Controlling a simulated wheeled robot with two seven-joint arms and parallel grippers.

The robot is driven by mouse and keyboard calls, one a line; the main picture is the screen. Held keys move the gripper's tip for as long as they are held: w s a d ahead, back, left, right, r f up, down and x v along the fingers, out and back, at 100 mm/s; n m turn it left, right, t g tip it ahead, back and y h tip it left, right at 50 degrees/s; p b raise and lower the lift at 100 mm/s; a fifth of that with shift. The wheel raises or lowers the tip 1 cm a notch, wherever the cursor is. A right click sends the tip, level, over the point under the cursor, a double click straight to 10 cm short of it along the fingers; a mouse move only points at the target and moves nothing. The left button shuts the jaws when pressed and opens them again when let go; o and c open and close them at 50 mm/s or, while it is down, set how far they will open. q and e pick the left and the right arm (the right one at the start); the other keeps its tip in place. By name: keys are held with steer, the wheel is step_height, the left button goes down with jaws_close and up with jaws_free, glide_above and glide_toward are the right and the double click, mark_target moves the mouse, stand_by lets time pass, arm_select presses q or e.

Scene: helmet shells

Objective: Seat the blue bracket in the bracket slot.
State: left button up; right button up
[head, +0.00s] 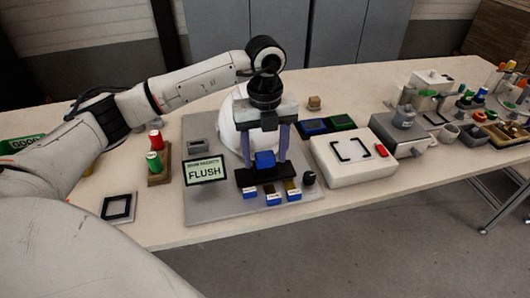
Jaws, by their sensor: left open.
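My left gripper (265,152) points down at the middle of the table, its two fingers apart. A blue block, which looks like the blue bracket (265,160), is between the fingertips, with a gap visible on each side. It sits at the top of a black fixture (261,178). I cannot tell whether it is fully down in a slot, and no separate bracket slot can be made out. The white helmet shell (232,118) is behind the gripper and partly hidden by it. My right gripper is not in view.
A grey board (215,213) carries the fixture, a sign reading FLUSH (205,171), several small labelled blocks (273,199) and a black knob (309,178). A white box (352,178) stands to the right. Red and green cylinders (155,147) stand left. The table front is mostly clear.

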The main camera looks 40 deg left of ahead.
arm_select(q)
steer(key=shift+r, duration=0.15)
step_height(320, 180, up, 10)
stand_by(0.4)
steer(key=shift+s, duration=0.1)
